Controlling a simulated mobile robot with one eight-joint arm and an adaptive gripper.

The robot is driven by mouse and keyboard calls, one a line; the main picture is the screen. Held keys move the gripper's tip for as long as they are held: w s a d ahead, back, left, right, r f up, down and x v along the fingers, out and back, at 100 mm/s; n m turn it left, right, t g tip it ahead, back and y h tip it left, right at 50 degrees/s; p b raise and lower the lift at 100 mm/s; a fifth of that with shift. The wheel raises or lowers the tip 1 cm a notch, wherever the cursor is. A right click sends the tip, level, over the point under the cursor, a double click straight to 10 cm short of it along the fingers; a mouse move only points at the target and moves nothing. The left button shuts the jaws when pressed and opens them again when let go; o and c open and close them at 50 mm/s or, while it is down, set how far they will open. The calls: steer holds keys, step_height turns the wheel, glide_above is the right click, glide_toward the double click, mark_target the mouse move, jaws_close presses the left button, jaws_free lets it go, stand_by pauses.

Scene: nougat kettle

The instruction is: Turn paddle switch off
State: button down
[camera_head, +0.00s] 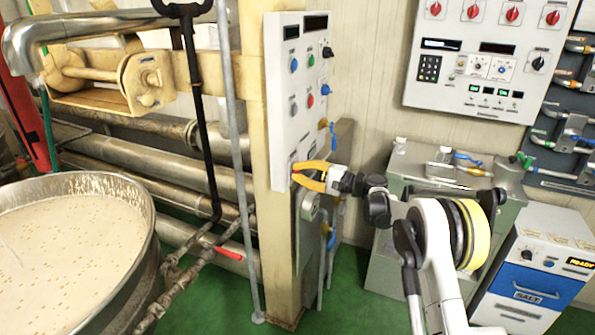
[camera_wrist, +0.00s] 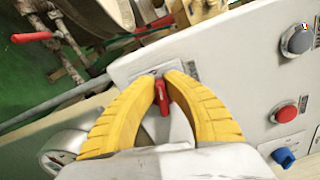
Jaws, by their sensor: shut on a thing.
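The paddle switch shows as a small red lever (camera_wrist: 162,97) on the white control panel in the wrist view, on a light plate near the panel's end. My gripper (camera_wrist: 167,80) has two yellow fingers closed around the red lever, one on each side. In the head view my gripper (camera_head: 297,176) is at the lower end of the white panel (camera_head: 300,130), which is fixed to a cream post. The switch itself is mostly hidden by the fingers there.
The panel also has a red button (camera_wrist: 285,114), a grey button (camera_wrist: 297,41) and a blue knob (camera_wrist: 284,157) in the wrist view. A large kettle of pale mixture (camera_head: 70,250) stands at left. A blue-fronted salt box (camera_head: 527,284) stands at lower right.

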steer(key=shift+f+n, duration=0.15)
steer(key=shift+n, duration=0.95)
steer(key=c, duration=1.5)
jaws_free()
steer(key=v, duration=1.2)
